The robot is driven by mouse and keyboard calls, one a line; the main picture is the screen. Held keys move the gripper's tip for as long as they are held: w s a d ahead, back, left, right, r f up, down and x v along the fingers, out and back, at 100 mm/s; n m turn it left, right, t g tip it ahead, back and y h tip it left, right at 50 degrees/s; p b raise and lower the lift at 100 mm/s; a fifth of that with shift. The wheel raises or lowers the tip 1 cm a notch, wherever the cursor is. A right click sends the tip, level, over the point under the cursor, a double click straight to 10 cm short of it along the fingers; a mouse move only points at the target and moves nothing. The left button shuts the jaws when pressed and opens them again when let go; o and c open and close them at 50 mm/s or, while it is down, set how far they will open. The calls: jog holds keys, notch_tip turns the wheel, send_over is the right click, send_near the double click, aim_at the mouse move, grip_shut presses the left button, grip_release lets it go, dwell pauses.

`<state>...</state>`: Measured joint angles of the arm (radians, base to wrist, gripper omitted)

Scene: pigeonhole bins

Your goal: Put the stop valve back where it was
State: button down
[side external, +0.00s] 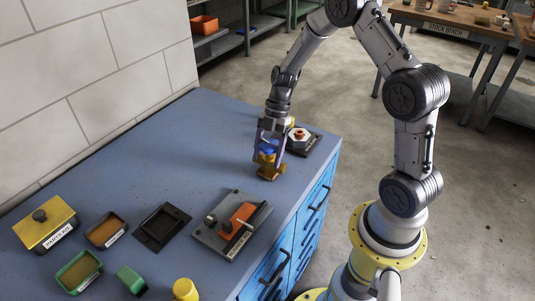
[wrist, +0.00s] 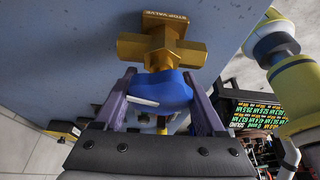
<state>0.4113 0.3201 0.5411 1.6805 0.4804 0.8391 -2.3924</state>
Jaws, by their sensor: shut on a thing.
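The stop valve has a brass body (side external: 269,172) and a blue handle (side external: 268,148). It is at the far part of the blue bench, near the right edge. My gripper (side external: 271,146) points down and is shut on the blue handle. In the wrist view the purple fingers of my gripper (wrist: 159,84) lie on both sides of the blue handle (wrist: 160,96). The brass body (wrist: 160,48) is beyond them, ending in a block lettered STOP VALVE. I cannot tell whether the body touches the bench or hangs just above it.
A dark base with a white piece and orange knob (side external: 299,134) is close right of the valve. A grey fixture with an orange block (side external: 236,214), an empty black tray (side external: 161,229), a yellow box (side external: 45,228) and green containers (side external: 79,272) stand nearer. The bench middle is clear.

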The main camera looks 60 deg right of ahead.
jog(key=shift+f, duration=0.1)
grip_release()
jog(key=v, duration=1.2)
jog(key=s+a+r+m+t+h, duration=0.2)
jog(key=s+a+r+m+h, duration=0.1)
jog(key=s+a+r+m, duration=0.6)
jog(key=s+a+r+m+t, duration=0.1)
jog(key=s+m+t, duration=0.1)
jog(key=s+m, duration=0.2)
jog(key=s+a+r+m+t+h, duration=0.1)
jog(key=s+a+m, duration=0.1)
jog(key=s+m, duration=0.3)
jog(key=shift+s+a+r+t+h, duration=0.2)
jog(key=shift+s+r+t+h, duration=0.15)
jog(key=shift+s, duration=0.9)
